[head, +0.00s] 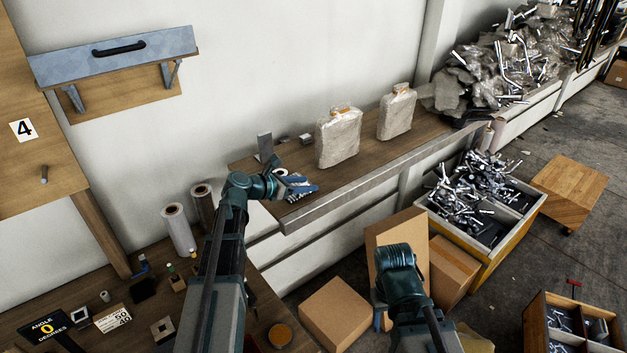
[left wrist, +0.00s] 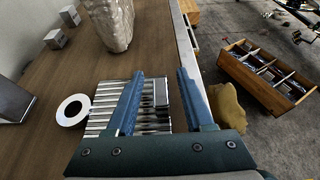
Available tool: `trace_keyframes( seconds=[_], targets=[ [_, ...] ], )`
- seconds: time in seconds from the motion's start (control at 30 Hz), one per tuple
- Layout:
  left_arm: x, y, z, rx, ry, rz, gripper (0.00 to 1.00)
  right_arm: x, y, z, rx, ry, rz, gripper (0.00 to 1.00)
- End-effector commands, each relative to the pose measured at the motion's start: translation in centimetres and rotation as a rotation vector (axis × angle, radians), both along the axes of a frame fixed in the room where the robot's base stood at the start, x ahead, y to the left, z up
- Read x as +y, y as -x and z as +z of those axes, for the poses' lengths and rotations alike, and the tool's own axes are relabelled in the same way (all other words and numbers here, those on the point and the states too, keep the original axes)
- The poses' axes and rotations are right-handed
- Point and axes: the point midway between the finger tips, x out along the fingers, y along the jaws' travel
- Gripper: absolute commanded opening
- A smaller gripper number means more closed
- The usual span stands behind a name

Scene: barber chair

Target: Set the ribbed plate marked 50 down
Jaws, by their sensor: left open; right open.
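The ribbed plate (left wrist: 150,119) is a shiny metal piece with parallel ridges, lying flat on the wooden shelf in the left wrist view. In the head view my left gripper (head: 297,188) is low at the shelf's left end, mostly hiding the plate. My right gripper (head: 379,313) is open and empty, low in front of the cardboard boxes.
The shelf (head: 375,150) holds two wrapped packages (head: 338,138) (head: 396,112) and a grey upright block (head: 265,147). A white ring (left wrist: 73,109) lies left of the plate. The shelf's metal front edge (head: 350,185) is close on the right. Cardboard boxes (head: 338,312) stand below.

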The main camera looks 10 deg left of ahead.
Motion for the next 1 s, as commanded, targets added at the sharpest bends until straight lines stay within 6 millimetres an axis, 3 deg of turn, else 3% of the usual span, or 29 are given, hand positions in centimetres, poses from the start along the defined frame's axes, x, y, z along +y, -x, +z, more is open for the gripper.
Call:
trace_keyframes(
  seconds=[0.1,0.3,0.77,0.87,0.97,1.0],
  targets=[
    [1.5,2.2,1.5,0.000,0.001,0.003,0.52,0.0,0.0,1.4,0.000,0.000,0.001,0.50],
    [3.4,4.4,2.6,0.000,0.000,0.003,0.52,0.0,0.0,2.6,0.000,0.000,0.001,0.50],
    [4.4,5.7,3.0,0.000,0.000,0.000,0.52,0.0,0.0,3.0,0.000,0.000,0.001,0.50],
    [3.5,5.9,2.7,-0.003,-0.029,-0.026,0.52,0.0,0.0,3.0,0.000,0.000,0.001,0.50],
    [0.2,6.9,1.2,-0.023,-0.165,-0.151,0.52,0.0,0.0,3.0,0.000,0.000,0.001,0.50],
    [-1.7,7.7,0.3,-0.038,-0.248,-0.233,0.52,0.0,0.0,3.0,0.000,0.000,0.001,0.50]
  ],
)
